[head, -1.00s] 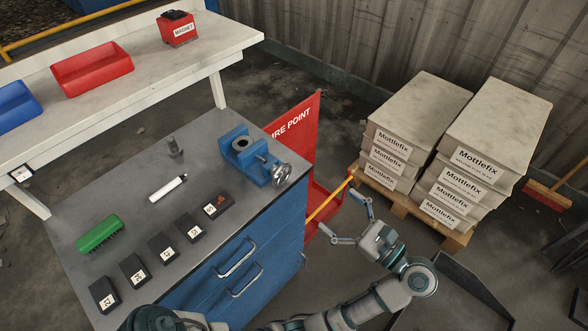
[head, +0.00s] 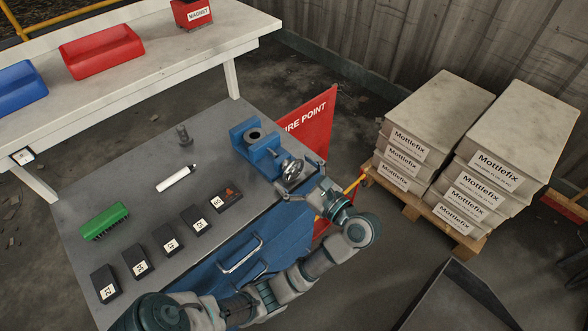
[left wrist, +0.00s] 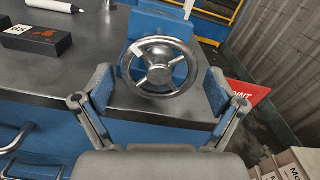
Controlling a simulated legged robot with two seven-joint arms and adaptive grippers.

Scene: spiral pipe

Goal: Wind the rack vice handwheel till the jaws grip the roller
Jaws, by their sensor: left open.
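The blue vice (head: 262,158) sits at the right end of the grey bench top. A dark round piece with a hole (head: 254,134), perhaps the roller, is in the vice; I cannot tell whether the jaws touch it. The silver handwheel (head: 292,171) is on the vice's near end and faces me in the left wrist view (left wrist: 158,75). My left gripper (head: 298,191) is open in front of the handwheel. In the left wrist view its blue-padded fingers (left wrist: 160,92) stand either side of the rim; contact is unclear. My right gripper is out of view.
Several dark numbered blocks (head: 198,224), a green brush (head: 104,221), a white marker (head: 176,178) and a small grey upright piece (head: 183,136) stand or lie on the bench. A red fire point board (head: 308,125) stands behind the vice. Mottlefix stacks (head: 435,110) are at right.

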